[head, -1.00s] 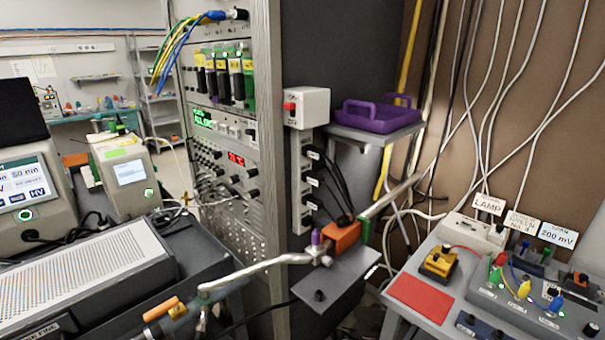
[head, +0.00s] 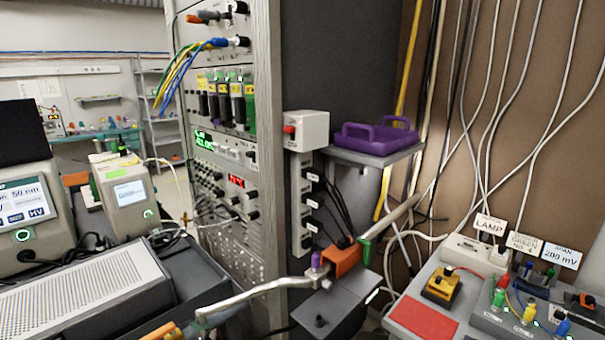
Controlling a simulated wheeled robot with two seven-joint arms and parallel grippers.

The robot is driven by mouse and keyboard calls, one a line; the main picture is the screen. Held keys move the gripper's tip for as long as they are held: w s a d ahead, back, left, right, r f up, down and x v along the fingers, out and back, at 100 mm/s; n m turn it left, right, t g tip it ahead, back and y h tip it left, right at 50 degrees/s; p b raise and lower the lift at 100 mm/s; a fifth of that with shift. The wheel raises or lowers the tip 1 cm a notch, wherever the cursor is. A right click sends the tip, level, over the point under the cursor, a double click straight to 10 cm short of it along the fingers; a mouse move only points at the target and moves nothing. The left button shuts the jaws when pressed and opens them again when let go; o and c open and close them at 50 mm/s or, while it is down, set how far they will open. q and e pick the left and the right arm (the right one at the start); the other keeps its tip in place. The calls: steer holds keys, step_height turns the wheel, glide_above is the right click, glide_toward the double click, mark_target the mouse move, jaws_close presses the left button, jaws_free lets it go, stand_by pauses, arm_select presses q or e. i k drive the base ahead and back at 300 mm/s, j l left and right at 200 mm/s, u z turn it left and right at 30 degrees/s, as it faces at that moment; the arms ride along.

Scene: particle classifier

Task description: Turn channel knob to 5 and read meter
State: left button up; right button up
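An equipment rack (head: 263,102) stands left of centre in the head view, its front panel seen at a steep angle. Neither of my grippers is in view.
A metal pipe (head: 255,291) with an orange block (head: 342,258) crosses in front of the rack. A grey perforated-top instrument (head: 80,285) fills the lower left. A purple tray (head: 375,139) sits on a shelf. A bench with a red mat (head: 421,318) is at lower right.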

mark_target(234, 200)
steer(key=i+j, duration=0.15)
steer(key=j, duration=0.2)
steer(key=i+j, duration=0.1)
steer(key=j, duration=0.3)
steer(key=i+j, duration=0.15)
steer(key=j, duration=0.2)
steer(key=i+l+u, duration=0.1)
steer(key=u, duration=0.35)
steer(key=l+u, duration=0.2)
steer(key=u, duration=0.25)
steer(key=i+l+u, duration=0.1)
steer(key=u, duration=0.35)
steer(key=l, duration=0.1)
